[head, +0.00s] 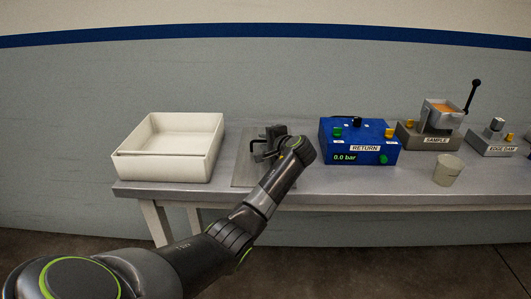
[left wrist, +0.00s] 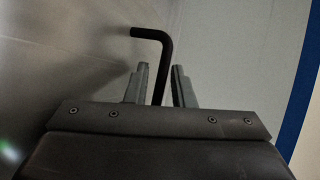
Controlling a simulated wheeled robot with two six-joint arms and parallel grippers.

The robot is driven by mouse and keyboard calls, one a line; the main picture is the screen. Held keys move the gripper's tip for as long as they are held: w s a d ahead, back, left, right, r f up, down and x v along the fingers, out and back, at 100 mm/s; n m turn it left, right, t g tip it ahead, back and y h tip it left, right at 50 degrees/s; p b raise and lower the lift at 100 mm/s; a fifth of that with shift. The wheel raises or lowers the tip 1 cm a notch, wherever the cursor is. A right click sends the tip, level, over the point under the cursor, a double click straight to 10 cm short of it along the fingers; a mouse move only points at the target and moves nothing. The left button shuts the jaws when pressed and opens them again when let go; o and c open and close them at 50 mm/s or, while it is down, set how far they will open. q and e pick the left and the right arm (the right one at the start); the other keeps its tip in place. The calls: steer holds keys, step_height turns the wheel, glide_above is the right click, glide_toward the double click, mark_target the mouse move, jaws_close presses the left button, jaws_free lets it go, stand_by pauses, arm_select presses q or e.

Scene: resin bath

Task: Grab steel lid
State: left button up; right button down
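A flat grey metal plate (head: 243,172), which looks like the steel lid, lies on the table between the white box and the blue unit. My left gripper (head: 269,143) is over it, and my arm hides much of its right side. In the left wrist view, a black bent bar (left wrist: 153,34), which looks like a handle, rises between the two fingers of my left gripper (left wrist: 160,85). The fingers stand apart, with gaps beside the bar. I cannot tell how deep between them the bar sits. My right gripper is not in view.
A white open box (head: 196,163) stands left of the plate. A blue RETURN unit (head: 350,133) stands close on the right. Further right are a SAMPLE block (head: 412,137) with a cup, a small grey pot (head: 448,170) and an EDGE DAM block (head: 481,145).

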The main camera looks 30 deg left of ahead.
arm_select(q)
jaws_close()
steer(key=shift+r, duration=0.15)
